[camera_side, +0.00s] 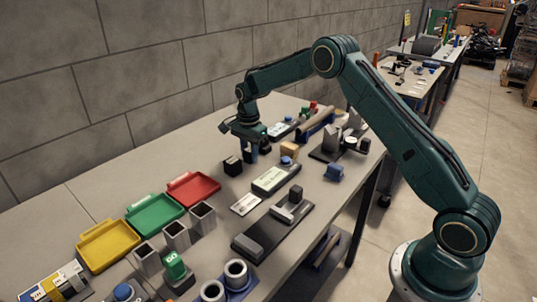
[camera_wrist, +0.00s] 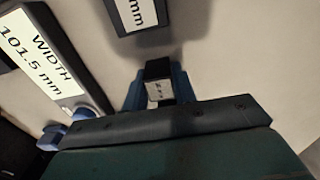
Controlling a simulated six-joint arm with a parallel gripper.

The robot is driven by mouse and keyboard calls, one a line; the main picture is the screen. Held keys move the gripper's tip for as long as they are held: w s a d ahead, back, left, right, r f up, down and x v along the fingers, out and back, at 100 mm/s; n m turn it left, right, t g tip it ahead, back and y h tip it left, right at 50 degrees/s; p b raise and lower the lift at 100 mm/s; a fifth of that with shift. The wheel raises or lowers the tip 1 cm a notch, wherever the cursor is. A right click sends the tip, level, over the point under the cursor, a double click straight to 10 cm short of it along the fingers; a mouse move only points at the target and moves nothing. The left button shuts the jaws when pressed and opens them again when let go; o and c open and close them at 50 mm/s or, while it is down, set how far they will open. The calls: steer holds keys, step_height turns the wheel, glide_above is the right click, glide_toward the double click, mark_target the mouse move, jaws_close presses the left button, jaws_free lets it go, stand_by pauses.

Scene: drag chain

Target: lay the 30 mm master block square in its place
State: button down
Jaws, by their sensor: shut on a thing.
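My gripper (camera_side: 251,155) hangs over the middle of the bench, fingers pointing down. In the wrist view its blue fingers (camera_wrist: 158,90) are shut on a small block (camera_wrist: 157,91) with a pale, marked face and a dark top. I take it for the master block; its marking is too small to read. The side view does not show the held block clearly, and I cannot tell whether it touches the bench. The place for the block cannot be made out for certain.
A display box (camera_side: 272,179) stands right of the gripper; the wrist view reads "WIDTH 101.5 mm" on it (camera_wrist: 38,48). A dark block (camera_side: 233,165) stands close left. A tan block (camera_side: 289,151) and dark fixture (camera_side: 272,229) are nearby. Red, green and yellow trays (camera_side: 107,247) lie left.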

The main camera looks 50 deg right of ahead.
mark_target(248, 151)
step_height(248, 151, up, 20)
stand_by(0.6)
stand_by(0.6)
steer(key=s+a+f, duration=0.3)
steer(key=s+a, duration=0.1)
steer(key=a, duration=0.3)
steer(key=s+a+f, duration=0.2)
steer(key=s+a, duration=0.2)
steer(key=a, duration=0.3)
steer(key=s+a+f, duration=0.3)
steer(key=s, duration=0.4)
steer(key=s+a+f, duration=0.3)
steer(key=s+a, duration=0.1)
steer(key=s, duration=0.4)
steer(key=shift+a, duration=0.3)
steer(key=shift+f, duration=0.15)
steer(key=shift+f, duration=2.4)
